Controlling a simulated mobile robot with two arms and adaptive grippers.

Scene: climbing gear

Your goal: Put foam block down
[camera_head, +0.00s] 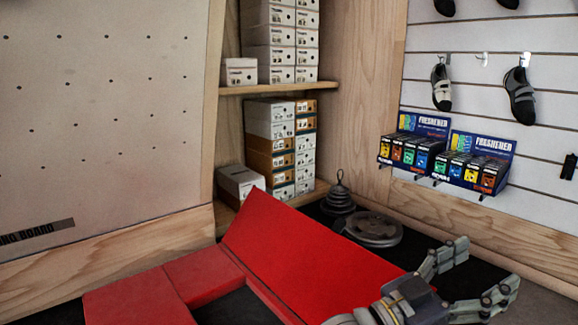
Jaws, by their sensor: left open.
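Red foam pieces fill the lower middle of the head view. A large flat red foam block (305,245) lies tilted, its left end raised. Lower red pieces, such as a flat one (138,300), lie to its left, and their front edges are cut off by the frame. I cannot tell which piece the task means. My left gripper (487,268) is at the lower right, just past the right end of the tilted block. Its fingers are spread wide, pointing right, with nothing between them. My right gripper is out of view.
Weight plates (366,229) and a small stack of weights (339,198) sit on the dark floor behind the block. Shelves (275,88) of shoe boxes stand behind. Freshener displays (474,162) and climbing shoes (519,95) hang on the right wall. A holed board (100,110) is at left.

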